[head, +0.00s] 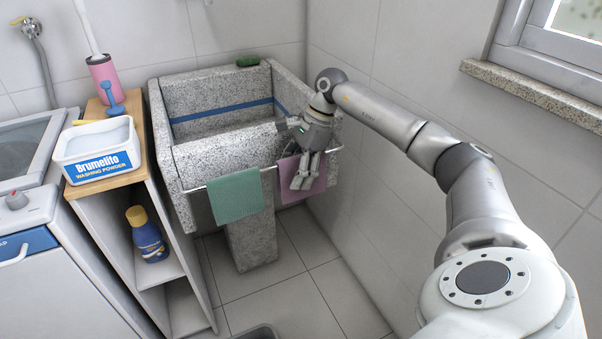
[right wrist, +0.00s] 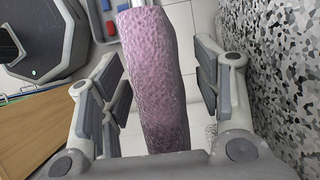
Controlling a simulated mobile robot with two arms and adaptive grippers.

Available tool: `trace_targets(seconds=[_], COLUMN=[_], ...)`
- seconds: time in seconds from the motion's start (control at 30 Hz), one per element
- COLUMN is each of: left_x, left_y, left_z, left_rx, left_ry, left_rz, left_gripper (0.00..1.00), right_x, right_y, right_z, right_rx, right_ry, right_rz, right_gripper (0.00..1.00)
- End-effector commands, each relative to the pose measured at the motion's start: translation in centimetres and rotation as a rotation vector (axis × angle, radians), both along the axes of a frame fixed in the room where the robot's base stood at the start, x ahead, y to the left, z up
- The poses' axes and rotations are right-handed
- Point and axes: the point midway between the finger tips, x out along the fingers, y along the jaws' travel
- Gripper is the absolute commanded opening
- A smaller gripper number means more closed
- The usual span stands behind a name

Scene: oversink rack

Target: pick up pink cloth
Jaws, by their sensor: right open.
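The pink cloth (head: 317,177) hangs over the bar at the front of the stone sink, at the bar's right end. My right gripper (head: 300,183) points down in front of it and hides part of it. In the right wrist view the pink cloth (right wrist: 155,85) runs between the two open fingers of my right gripper (right wrist: 158,90), with a gap on each side. My left gripper shows in neither view.
A green cloth (head: 236,195) hangs on the same bar (head: 268,167), left of the pink one. The speckled sink (head: 225,152) stands behind the bar. A shelf unit with a washing powder tub (head: 100,148) is at the left. A tiled wall (head: 375,150) closes the right side.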

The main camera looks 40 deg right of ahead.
Motion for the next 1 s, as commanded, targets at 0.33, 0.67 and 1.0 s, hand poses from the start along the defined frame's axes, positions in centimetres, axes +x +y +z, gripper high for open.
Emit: trace_targets(seconds=[0.33, 0.67, 1.0], left_x=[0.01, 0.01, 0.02], left_y=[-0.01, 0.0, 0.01], left_z=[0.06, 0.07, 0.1], left_rx=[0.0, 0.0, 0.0], left_ry=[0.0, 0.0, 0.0], left_rz=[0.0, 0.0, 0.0], left_gripper=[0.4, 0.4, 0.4], right_x=[-0.01, -0.02, -0.01], right_y=[-0.02, -0.03, -0.02], right_z=[-0.17, -0.16, -0.04], right_rx=[0.0, 0.0, 0.0], right_ry=[0.0, 0.0, 0.0], right_rz=[0.0, 0.0, 0.0], right_gripper=[0.59, 0.2, 0.1])
